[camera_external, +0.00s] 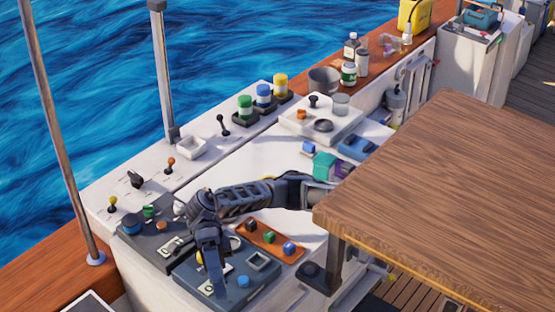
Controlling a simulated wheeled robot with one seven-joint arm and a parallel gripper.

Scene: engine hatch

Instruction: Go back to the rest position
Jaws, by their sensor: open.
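My arm reaches left from beside the wooden tabletop over the white console. My gripper (215,283) is at its end, pointing down over the dark grey-blue panel (262,285) at the console's front. It is open, and I see nothing held in it. It hides part of that panel, and I cannot tell whether its tips touch it.
An orange tray (250,234) with several coloured blocks lies right of my gripper. The brown wooden tabletop (450,180) fills the right. Green, blue and yellow-topped cylinders stand at the back, near the water.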

